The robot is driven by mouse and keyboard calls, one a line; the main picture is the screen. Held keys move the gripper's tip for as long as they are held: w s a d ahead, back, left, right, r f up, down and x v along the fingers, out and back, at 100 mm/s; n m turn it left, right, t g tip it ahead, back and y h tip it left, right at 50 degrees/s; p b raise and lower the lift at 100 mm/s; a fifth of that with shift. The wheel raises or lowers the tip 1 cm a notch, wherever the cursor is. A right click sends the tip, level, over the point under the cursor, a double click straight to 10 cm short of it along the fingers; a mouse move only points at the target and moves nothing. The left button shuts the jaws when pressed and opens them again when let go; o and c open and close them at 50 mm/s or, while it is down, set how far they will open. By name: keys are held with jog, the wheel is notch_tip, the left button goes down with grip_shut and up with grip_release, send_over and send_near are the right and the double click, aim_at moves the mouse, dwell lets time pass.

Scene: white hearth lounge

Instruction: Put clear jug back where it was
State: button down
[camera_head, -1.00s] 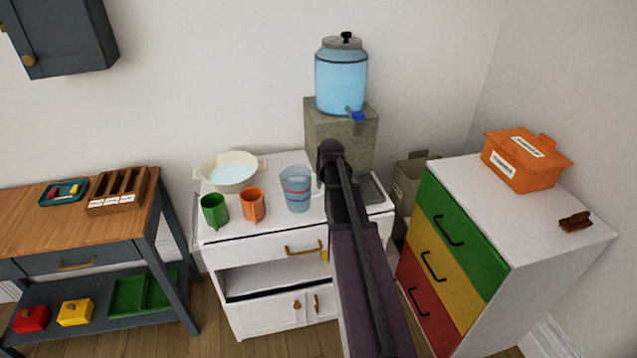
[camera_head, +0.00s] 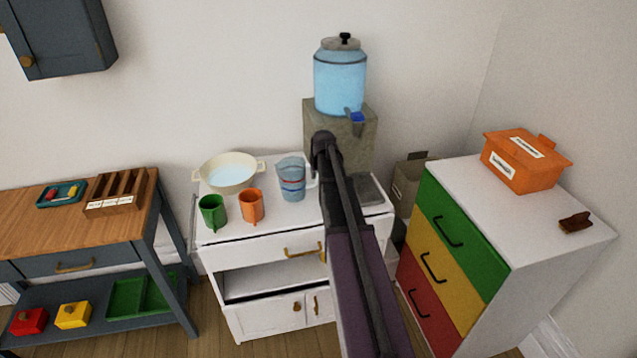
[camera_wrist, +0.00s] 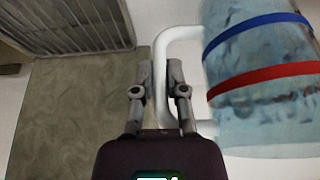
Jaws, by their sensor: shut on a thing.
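The clear jug (camera_head: 291,180), bluish with a blue and a red band, is over the white cabinet top, behind and right of the orange mug. It also fills the right of the wrist view (camera_wrist: 262,100). My gripper (camera_wrist: 160,78) is shut on the jug's white handle, which passes between the two fingers. In the head view my arm hides the fingers. I cannot tell whether the jug's base touches the cabinet top.
A green mug (camera_head: 213,211), an orange mug (camera_head: 251,205) and a cream basin (camera_head: 228,176) stand left of the jug. A blue water dispenser (camera_head: 340,85) on a stone-like stand (camera_head: 361,139) is behind my arm. The white cabinet top (camera_head: 287,226) is clear in front.

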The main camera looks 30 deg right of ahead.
aim_at(317, 181)
jog(key=shift+f+b, duration=1.55)
jog(key=shift+f, duration=0.2)
jog(key=shift+f, duration=0.1)
jog(key=c, duration=0.7)
grip_release()
jog(key=p+v, duration=1.1)
jog(key=v, duration=0.1)
jog(key=shift+s, duration=0.1)
